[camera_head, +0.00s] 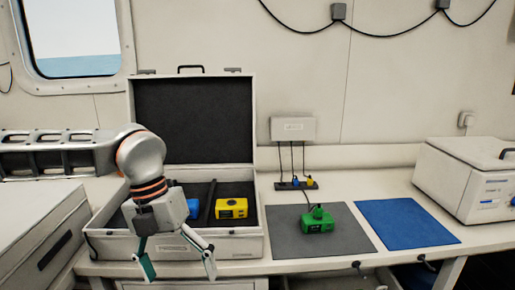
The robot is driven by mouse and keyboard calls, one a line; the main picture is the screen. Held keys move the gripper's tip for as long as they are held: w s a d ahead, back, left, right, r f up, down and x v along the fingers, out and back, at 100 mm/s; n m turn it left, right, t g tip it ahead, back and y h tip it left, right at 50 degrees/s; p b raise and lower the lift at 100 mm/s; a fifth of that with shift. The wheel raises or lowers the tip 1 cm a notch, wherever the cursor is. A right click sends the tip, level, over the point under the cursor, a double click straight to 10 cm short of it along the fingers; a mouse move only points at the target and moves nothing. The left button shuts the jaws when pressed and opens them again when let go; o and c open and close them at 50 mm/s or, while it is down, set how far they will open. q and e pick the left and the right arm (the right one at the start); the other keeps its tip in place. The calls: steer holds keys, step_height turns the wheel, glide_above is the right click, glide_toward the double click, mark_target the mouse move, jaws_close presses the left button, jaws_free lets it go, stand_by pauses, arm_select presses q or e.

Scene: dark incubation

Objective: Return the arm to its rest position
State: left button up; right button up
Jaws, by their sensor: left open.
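My left gripper (178,268) hangs at the front of the open case (240,247), its fingers spread apart with nothing between them. Its arm comes in from the left, and its wrist covers part of the case. Inside the case are a yellow device (232,208) and a blue device (190,208), the blue one partly hidden behind my gripper. A green device (317,222) stands on the grey mat (348,240), with a dark cable at its top. My right gripper is not in view.
A blue mat (407,222) lies empty right of the grey mat. A white benchtop machine (465,185) stands at the right. A wall box (293,129) has cables down to small coloured connectors (297,184). The case lid (193,120) stands upright. A pale box (40,225) is at left.

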arm_select(q)
steer(key=s+d+f+m+g+h, duration=0.1)
steer(key=s+d+g+h, duration=0.15)
steer(key=s+d, duration=0.45)
steer(key=s+d+f+m+g+h, duration=0.1)
steer(key=s+d+f+g+h, duration=0.2)
steer(key=d, duration=0.8)
steer(key=s+d+r+n+t+h, duration=0.15)
steer(key=d+r+n+h, duration=0.25)
steer(key=d+r+h, duration=0.7)
steer(key=w+a+f+n+t+h, duration=0.3)
steer(key=w+a+n+t, duration=0.2)
steer(key=w+n+t, duration=0.6)
steer(key=w+a+f+n+t+y, duration=0.3)
steer(key=a+f+n+t+y, duration=0.75)
steer(key=f+n, duration=0.3)
steer(key=s+a+f+n+g+y, duration=0.1)
steer(key=s+a+f+n+y, duration=0.1)
steer(key=s+a+f, duration=0.3)
steer(key=s+a+f+n+g+y, duration=0.2)
steer(key=s+a+f+y, duration=0.2)
steer(key=f, duration=1)
steer(key=s+a+f+n+g+y, duration=0.2)
steer(key=s+a+f, duration=0.4)
steer(key=a+f, duration=0.3)
steer(key=shift+a+f+n+y, duration=0.15)
steer(key=shift+f+n+y, duration=0.15)
steer(key=shift+n+y, duration=0.1)
